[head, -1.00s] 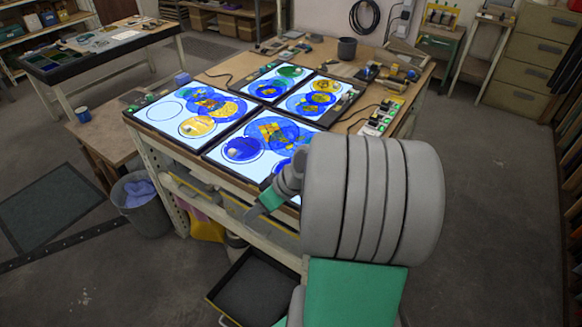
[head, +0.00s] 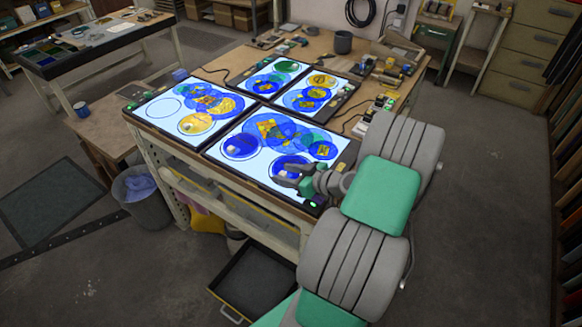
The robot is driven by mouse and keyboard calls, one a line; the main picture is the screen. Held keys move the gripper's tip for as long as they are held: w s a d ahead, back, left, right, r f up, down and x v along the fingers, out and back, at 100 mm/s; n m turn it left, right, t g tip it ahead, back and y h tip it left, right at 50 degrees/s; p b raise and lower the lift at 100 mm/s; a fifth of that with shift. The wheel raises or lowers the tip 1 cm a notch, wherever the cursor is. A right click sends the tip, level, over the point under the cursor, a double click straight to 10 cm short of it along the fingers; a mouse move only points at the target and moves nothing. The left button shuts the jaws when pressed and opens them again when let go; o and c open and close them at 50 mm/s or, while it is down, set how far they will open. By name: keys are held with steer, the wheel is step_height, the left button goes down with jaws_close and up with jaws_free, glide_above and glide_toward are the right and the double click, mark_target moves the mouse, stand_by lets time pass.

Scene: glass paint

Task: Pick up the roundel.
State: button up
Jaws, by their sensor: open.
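Several round glass pieces lie on the lit panels, and the frames do not show which one is the roundel. A dark blue roundel (head: 291,161) lies at the near right of the front light panel (head: 222,170). Other blue roundels (head: 240,146) and yellow ones (head: 195,124) lie on the panels. My gripper (head: 282,175) is over the near edge of the front panel, beside or just above that dark blue roundel. It is open and holds nothing that I can see. Its fingers hide part of the panel, and the gap to the glass is hard to tell.
A dark grey cup (head: 343,42) and small tools stand at the back of the wooden bench (head: 225,62). A blue mug (head: 81,109) stands on a low side table at left.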

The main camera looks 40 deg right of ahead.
jaws_close()
stand_by(0.4)
stand_by(0.9)
